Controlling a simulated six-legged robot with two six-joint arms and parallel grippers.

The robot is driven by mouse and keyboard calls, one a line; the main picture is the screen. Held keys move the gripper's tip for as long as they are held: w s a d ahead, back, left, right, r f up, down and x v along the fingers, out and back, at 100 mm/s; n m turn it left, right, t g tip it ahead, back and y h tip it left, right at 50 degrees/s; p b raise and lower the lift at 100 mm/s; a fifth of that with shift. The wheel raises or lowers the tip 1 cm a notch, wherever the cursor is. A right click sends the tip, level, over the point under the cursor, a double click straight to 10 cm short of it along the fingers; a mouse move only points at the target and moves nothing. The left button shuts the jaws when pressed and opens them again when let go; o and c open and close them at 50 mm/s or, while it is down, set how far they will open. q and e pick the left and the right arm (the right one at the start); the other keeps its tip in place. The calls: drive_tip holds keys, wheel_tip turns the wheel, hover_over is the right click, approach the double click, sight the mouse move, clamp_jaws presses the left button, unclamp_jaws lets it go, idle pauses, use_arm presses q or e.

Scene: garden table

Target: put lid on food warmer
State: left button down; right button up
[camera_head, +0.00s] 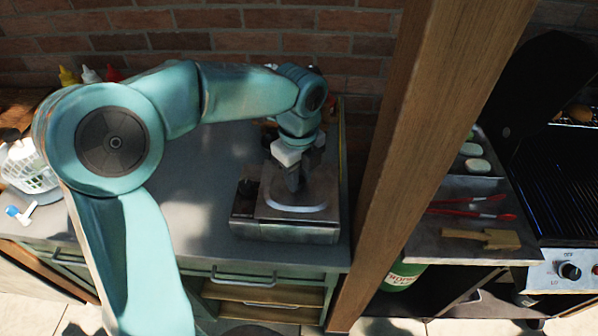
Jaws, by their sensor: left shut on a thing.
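The food warmer (285,232) is a low metal box near the front right of the grey counter. I cannot tell whether the lid rests fully on the warmer or is slightly raised. My right gripper is not in view.
A wooden post (428,130) stands close to the right of the counter (180,215). Beyond it are a grill (555,190) and a side shelf with red tongs (470,212). A white basket (28,168) and bottles (90,74) stand at left. The counter left of the warmer is clear.

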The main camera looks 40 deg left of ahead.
use_arm(q)
drive_tip(key=shift+w+a+f, duration=0.1)
drive_tip(key=shift+w+f, duration=0.1)
drive_tip(key=shift+w, duration=0.05)
drive_tip(key=shift+s+r, duration=0.1)
drive_tip(key=shift+s, duration=0.1)
drive_tip(key=shift+w+f, duration=0.15)
drive_tip(key=shift+f, duration=0.2)
drive_tip(key=shift+f+b, duration=0.15)
drive_tip(key=shift+b, duration=0.2)
drive_tip(key=shift+f, duration=0.15)
drive_tip(key=shift+f, duration=0.2)
drive_tip(key=shift+f+b, duration=0.1)
drive_tip(key=shift+b, duration=0.2)
